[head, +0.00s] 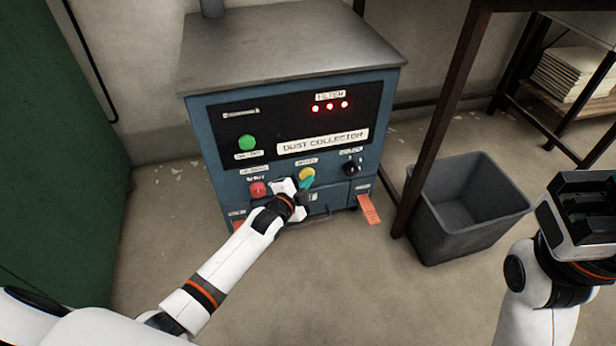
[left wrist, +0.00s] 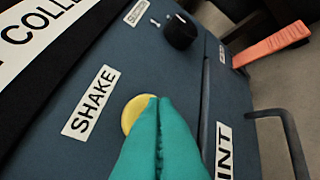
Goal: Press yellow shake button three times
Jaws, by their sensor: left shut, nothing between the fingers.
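The yellow shake button (head: 307,173) is on the front of the blue dust collector (head: 196,135), right of the red button. In the left wrist view the yellow button (left wrist: 131,112) sits beside the SHAKE label (left wrist: 91,103), partly hidden by my fingertips. My left gripper (head: 306,183) has teal fingers closed together with nothing between them. Its tips (left wrist: 158,100) overlap the button's edge in the left wrist view; I cannot tell whether they touch it. My right gripper (head: 585,205) is at the right edge, away from the machine, and its jaw state is unclear.
A green button (head: 247,142), red button (head: 258,189) and black knob (head: 351,168) are on the same panel. A grey bin (head: 465,208) and table leg stand to the right.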

